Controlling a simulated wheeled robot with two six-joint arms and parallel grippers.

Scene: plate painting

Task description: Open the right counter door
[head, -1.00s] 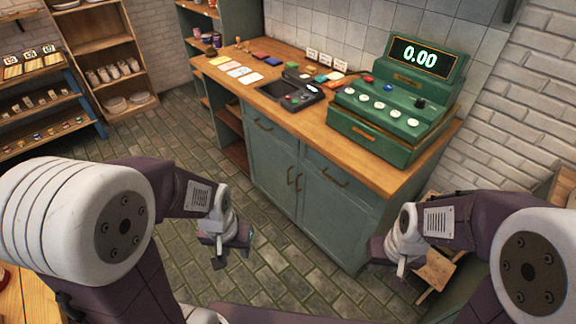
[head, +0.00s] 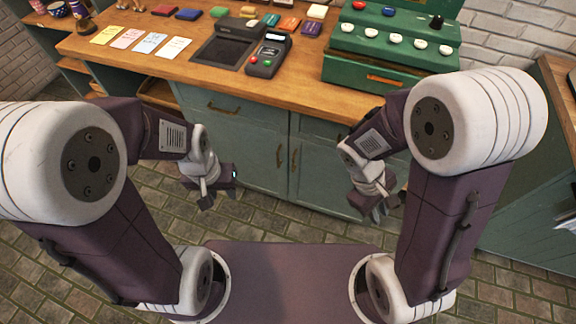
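The green counter (head: 235,155) stands in front of me with two doors side by side, both closed. The right counter door (head: 320,165) has a vertical brass handle (head: 294,160) near its left edge, and my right arm hides part of its right side. The left door (head: 225,145) has its handle (head: 280,156) close beside that one. My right gripper (head: 382,210) hangs in front of the counter, right of the right door's handle and apart from it; it looks open and empty. My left gripper (head: 219,196) is in front of the left door, open and empty.
The wooden countertop (head: 180,72) carries a green cash register (head: 380,50), a card terminal (head: 268,55) and several cards (head: 150,42). A drawer handle (head: 222,108) sits above the left door. Tiled floor (head: 280,225) lies between me and the counter. Another green cabinet (head: 530,200) stands at right.

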